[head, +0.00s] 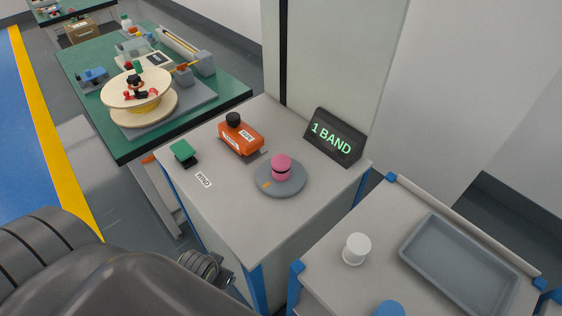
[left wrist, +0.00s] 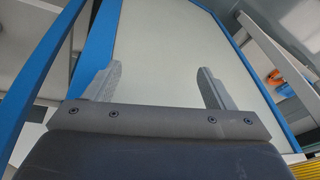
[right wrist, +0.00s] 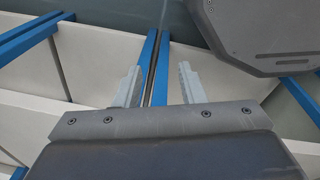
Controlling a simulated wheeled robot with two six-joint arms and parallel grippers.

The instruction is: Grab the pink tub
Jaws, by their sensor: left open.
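The pink tub (head: 281,162) is a small round pink piece with a dark band around its middle. It stands upright on a grey round plate (head: 293,187) on the white cabinet top (head: 240,222). My left gripper (left wrist: 158,84) is open and empty, in front of a pale panel with blue edges. My right gripper (right wrist: 159,82) is open with a narrower gap, empty, over blue rails and white panels. The pink tub is in neither wrist view. In the head view my dark arm fills the lower left.
A green-topped block (head: 184,152) is left. A lower right table holds a white cup (head: 356,247) and grey tray (head: 462,265). The cabinet top's front is clear.

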